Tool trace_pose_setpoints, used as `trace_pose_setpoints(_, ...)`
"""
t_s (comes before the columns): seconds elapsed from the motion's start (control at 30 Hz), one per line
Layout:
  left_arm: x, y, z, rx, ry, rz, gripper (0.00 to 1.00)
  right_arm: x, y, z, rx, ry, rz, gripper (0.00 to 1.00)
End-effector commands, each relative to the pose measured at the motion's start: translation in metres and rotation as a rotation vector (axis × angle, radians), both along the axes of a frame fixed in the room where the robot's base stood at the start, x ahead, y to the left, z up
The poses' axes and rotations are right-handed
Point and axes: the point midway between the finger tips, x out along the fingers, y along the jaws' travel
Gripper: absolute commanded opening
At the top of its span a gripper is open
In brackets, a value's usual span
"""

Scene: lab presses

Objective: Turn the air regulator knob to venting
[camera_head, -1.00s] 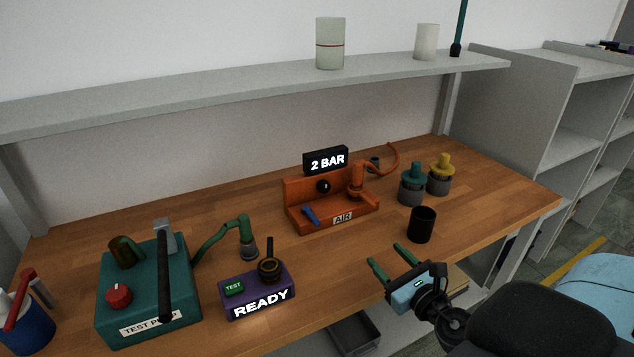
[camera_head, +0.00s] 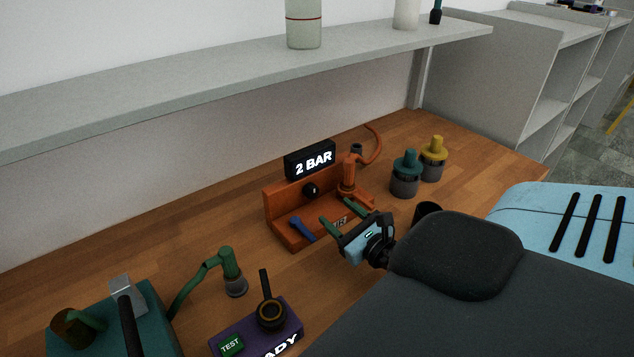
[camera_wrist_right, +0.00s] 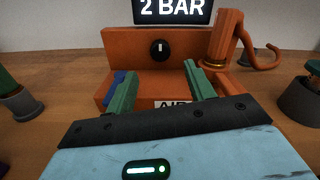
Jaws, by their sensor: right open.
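The orange air regulator station (camera_head: 283,203) stands on the bench with a lit "2 BAR" display (camera_head: 310,160) on top. Its black round knob (camera_head: 311,189) is on the upright back panel. In the right wrist view the knob (camera_wrist_right: 160,50) shows a white mark near its top, pointing about straight up. A blue lever (camera_head: 301,229) is at the station's left front. My right gripper (camera_head: 342,216) is open and empty, its green fingers pointing at the station. In the wrist view the fingers (camera_wrist_right: 157,84) are spread in front of and below the knob, apart from it. My left gripper is not in view.
A purple box with a green TEST button (camera_head: 231,345) and a teal machine (camera_head: 150,312) stand at front left. Teal-capped (camera_head: 406,173) and yellow-capped (camera_head: 433,158) jars and a black cup (camera_head: 427,208) are to the right. A shelf (camera_head: 230,75) runs above.

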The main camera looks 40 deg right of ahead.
Motion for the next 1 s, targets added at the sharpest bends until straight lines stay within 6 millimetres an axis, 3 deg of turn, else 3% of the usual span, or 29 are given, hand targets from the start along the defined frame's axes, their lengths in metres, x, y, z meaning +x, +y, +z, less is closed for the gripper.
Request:
trace_pose_setpoints(0.6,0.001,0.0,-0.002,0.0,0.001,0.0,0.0,0.064,-0.007,0.001,-0.001,-0.002,-0.001,0.54)
trace_pose_setpoints(1.0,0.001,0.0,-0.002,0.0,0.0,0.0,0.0,0.075,-0.008,0.0,0.0,0.001,0.001,0.54)
